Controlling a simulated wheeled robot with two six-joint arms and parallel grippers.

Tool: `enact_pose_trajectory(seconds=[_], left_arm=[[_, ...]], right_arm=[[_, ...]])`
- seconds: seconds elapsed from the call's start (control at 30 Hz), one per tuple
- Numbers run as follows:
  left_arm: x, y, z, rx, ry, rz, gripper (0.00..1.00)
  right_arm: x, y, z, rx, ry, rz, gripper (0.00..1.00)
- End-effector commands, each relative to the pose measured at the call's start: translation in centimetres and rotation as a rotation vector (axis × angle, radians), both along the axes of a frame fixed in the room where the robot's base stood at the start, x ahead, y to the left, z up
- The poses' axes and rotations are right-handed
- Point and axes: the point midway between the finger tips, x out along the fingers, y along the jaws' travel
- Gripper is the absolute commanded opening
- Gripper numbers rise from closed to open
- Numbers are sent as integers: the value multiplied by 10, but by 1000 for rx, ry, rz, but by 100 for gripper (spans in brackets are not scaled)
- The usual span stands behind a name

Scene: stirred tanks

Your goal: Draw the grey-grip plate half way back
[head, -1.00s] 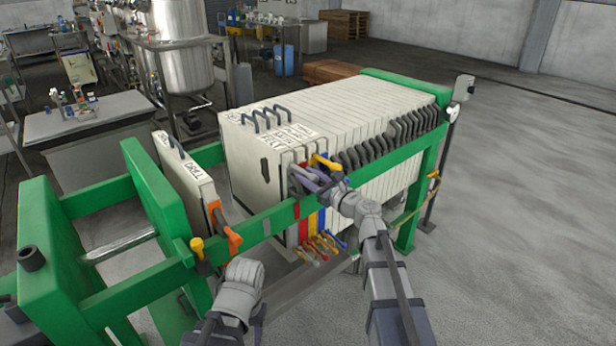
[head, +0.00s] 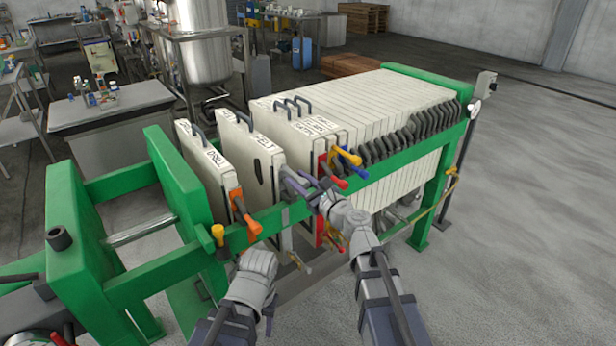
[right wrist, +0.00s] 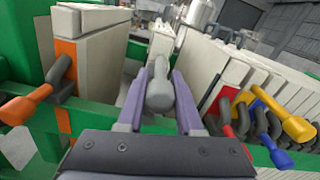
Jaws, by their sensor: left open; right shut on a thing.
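The grey-grip plate (head: 250,153) is a pale upright plate with a dark handle on top and lettering along its top edge. It stands apart, with a gap on each side, between the orange-grip plate (head: 212,170) and the main pack (head: 370,110). My right gripper (head: 308,188) is shut on its grey grip (right wrist: 159,92), which shows between the two purple fingers in the right wrist view. The plate's far side is hidden. My left gripper (head: 258,265) is open and empty, low in front of the green rail; its fingertips are hard to make out.
The green side rail (head: 390,170) runs along the front of the plates. Red, blue and yellow grips (head: 345,156) stick out at the near end of the pack. A green end frame (head: 75,240) stands at the left. Open floor (head: 540,200) lies to the right.

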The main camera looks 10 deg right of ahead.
Motion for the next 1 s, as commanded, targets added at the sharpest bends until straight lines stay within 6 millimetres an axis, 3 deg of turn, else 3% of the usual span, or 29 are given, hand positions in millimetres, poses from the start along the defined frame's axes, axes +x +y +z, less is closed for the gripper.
enact_pose_trajectory(seconds=[0.4, 0.43, 0.6, 0.7, 1.0], left_arm=[[0, 0, 0, 0, 0, 0, 50], [0, 0, 0, 0, 0, 0, 50], [0, 0, 0, 0, 0, 0, 50], [0, 0, 0, 0, 0, 0, 50], [0, 0, 0, 0, 0, 0, 50]], right_arm=[[-2, 3, 0, -1, 0, 2, 0], [-1, 3, 0, -1, 0, 1, 37], [-1, 2, 0, -1, -1, 0, 56], [-1, 2, 0, -1, -1, 0, 64], [-3, 2, 0, -1, -1, -1, 64]])
